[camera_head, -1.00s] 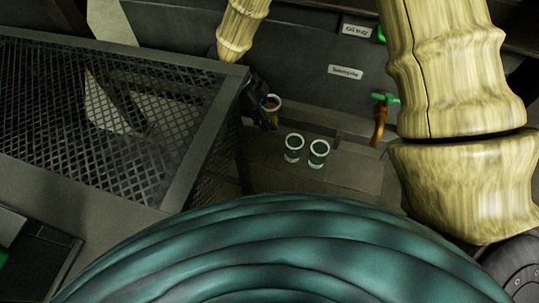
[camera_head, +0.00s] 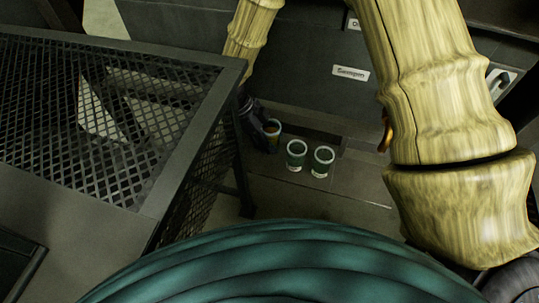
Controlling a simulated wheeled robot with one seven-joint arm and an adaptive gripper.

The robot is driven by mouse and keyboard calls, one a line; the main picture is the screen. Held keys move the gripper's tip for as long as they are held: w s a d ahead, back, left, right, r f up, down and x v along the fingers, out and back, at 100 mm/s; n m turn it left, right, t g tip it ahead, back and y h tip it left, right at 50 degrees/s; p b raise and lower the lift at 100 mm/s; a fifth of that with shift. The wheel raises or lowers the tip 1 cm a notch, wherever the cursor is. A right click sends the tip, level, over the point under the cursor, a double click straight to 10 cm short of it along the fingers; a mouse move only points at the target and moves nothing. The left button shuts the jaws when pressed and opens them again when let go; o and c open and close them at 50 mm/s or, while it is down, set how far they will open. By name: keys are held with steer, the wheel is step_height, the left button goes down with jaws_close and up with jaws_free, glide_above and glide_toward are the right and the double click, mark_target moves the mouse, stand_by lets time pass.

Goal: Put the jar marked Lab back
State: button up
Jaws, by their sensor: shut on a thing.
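My gripper (camera_head: 262,133) is at the centre left, dark, beside the right edge of the mesh-topped table.
The mesh-topped table (camera_head: 190,185) fills the left, its edge close to my gripper. A grey machine panel (camera_head: 310,75) with a white label plate (camera_head: 351,73) stands behind the jars. The ledge (camera_head: 355,178) is bare right of the jars. My pale arm links cover the right.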

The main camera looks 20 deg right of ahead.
step_height(320, 180, down, 7)
steer(key=shift+r+b, duration=0.1)
steer(key=shift+b, duration=1.1)
steer(key=o, duration=1.1)
steer(key=shift+o, duration=0.2)
steer(key=p+v, duration=0.5)
steer(key=v, duration=0.7)
